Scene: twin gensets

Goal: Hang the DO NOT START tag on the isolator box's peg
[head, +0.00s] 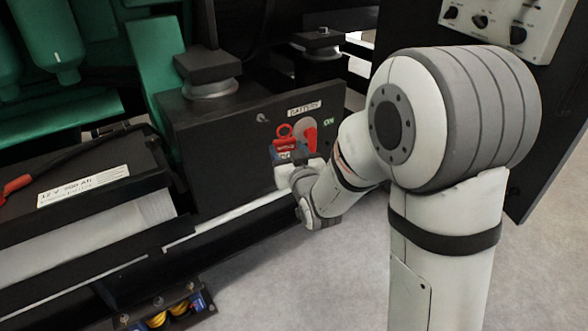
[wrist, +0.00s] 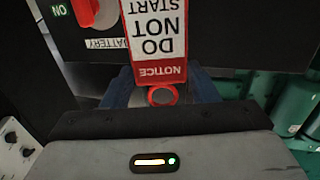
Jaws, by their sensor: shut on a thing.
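The DO NOT START tag (wrist: 157,38) is red and white and appears upside down in the wrist view, with its red ring toward the gripper body. In the head view it shows as a small red piece (head: 285,143) with the ring upward. My gripper (head: 297,157) is shut on the tag, in front of the isolator box (head: 225,150); its blue fingers also show in the wrist view (wrist: 160,93). The box is dark, with a BATTERY label and a red switch handle (head: 309,136). The peg (head: 262,118) sticks out bare, up and left of the tag. The wrist view does not show the peg.
A battery (head: 85,187) with a red-ended cable lies at left. A round black-capped mount (head: 208,75) stands above the box. A grey control panel (head: 500,22) is at top right. A low unit with yellow parts (head: 160,312) sits on the floor. Grey floor is clear at front.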

